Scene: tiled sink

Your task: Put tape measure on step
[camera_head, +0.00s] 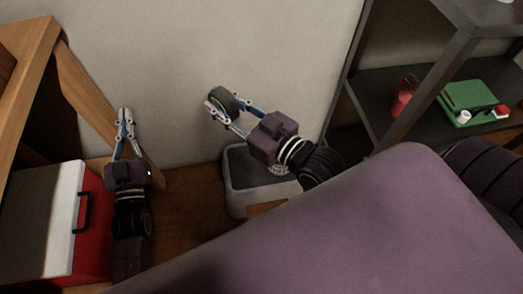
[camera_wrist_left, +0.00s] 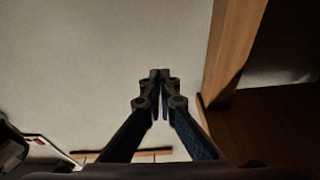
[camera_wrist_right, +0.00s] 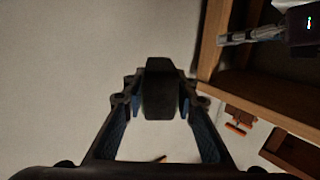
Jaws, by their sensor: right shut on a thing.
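The tape measure (camera_head: 224,99) is a dark, rounded thing between the fingertips of my right gripper (camera_head: 225,111), which is shut on it. In the right wrist view the tape measure (camera_wrist_right: 160,88) shows as a dark block between the fingers. It is held in the air near the wall. The step (camera_head: 236,184), a grey low stool with a lighter rim, stands on the floor below; my right wrist hides part of its top. My left gripper (camera_head: 125,113) is shut and empty, left of the step; its tips meet in the left wrist view (camera_wrist_left: 161,76).
A red and white cooler (camera_head: 70,230) with a black handle stands at the left by a wooden frame (camera_head: 85,90). A dark shelf (camera_head: 380,105) at the right holds a green case (camera_head: 468,97) and a red thing (camera_head: 402,98). Wooden floor shows between cooler and step.

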